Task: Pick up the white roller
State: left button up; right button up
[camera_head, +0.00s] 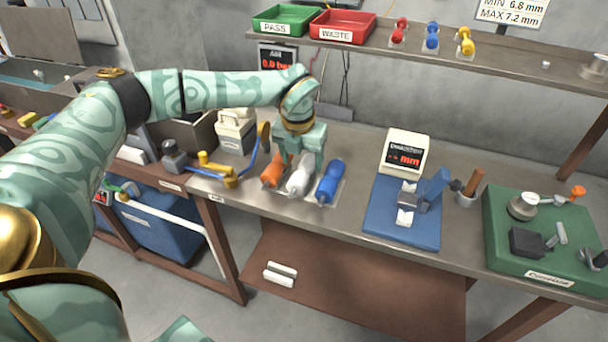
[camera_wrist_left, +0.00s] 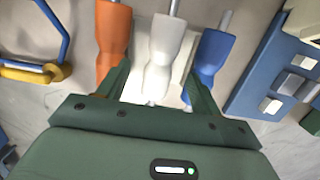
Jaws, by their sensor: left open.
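The white roller (camera_head: 300,177) lies on a pale plate on the bench, between an orange roller (camera_head: 273,171) and a blue roller (camera_head: 331,181). My left gripper (camera_head: 299,160) is directly over the white roller and open. In the left wrist view, the white roller (camera_wrist_left: 161,58) lies between the two fingers, with the orange roller (camera_wrist_left: 114,40) outside the left finger and the blue roller (camera_wrist_left: 212,55) outside the right one. Whether the fingers touch the white roller cannot be told. My right gripper is not in view.
A blue mat (camera_head: 378,216) with a measuring device stands to the right. A yellow and blue clamp-like tool (camera_head: 218,172) is to the left. The red tray (camera_head: 343,25) and green tray (camera_head: 286,19) sit on the shelf above. The bench's front edge is close to the rollers.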

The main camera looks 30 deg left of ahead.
aim_at(303, 167)
pick_arm(q)
jog(key=f, duration=0.2)
jog(key=f+b, duration=0.1)
jog(key=f, duration=0.1)
jog(key=shift+w, duration=0.35)
jog(key=shift+r, duration=0.1)
jog(key=c, duration=1.2)
jog(key=shift+c, duration=0.2)
